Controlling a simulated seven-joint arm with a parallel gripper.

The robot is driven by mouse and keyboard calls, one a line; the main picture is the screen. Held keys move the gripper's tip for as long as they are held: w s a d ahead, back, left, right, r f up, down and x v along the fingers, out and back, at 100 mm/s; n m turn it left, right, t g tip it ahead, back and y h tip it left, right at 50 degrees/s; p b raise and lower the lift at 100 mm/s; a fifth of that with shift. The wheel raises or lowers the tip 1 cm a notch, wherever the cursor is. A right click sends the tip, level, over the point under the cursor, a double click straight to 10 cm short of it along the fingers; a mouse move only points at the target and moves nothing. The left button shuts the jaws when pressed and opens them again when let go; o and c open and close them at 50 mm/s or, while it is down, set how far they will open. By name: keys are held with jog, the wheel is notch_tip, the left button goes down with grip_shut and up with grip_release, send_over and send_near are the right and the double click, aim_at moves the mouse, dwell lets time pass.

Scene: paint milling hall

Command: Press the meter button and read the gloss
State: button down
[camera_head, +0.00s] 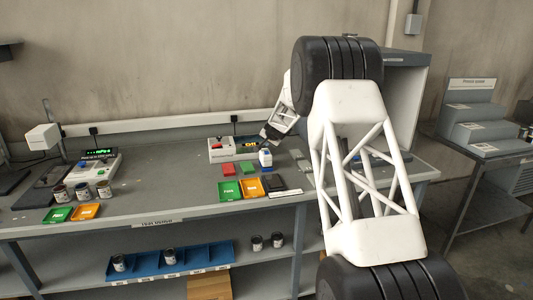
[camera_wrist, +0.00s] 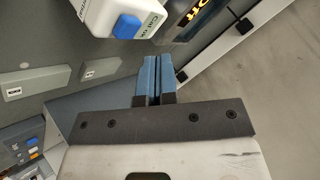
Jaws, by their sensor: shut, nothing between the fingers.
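My gripper (camera_head: 267,136) is just behind and above the meter in the head view. In the wrist view my gripper's blue fingertips (camera_wrist: 151,68) are together, empty, and apart from the button. A dark display with orange characters (camera_wrist: 200,10) is partly visible; its full text is cut off.
A white box with a red button (camera_head: 221,149) stands left of the meter. Labelled grey blocks (camera_wrist: 40,82) are nearby. A grey booth (camera_head: 407,95) stands at right. Paint cans (camera_head: 82,191) are at left.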

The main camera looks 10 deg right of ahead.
aim_at(268, 152)
jog(key=shift+f, duration=0.55)
jog(key=shift+f, duration=0.85)
dwell(3.0)
jog(key=shift+r, duration=0.85)
jog(key=shift+r, duration=2.45)
jog(key=shift+s+r, duration=0.1)
jog(key=shift+r, duration=0.05)
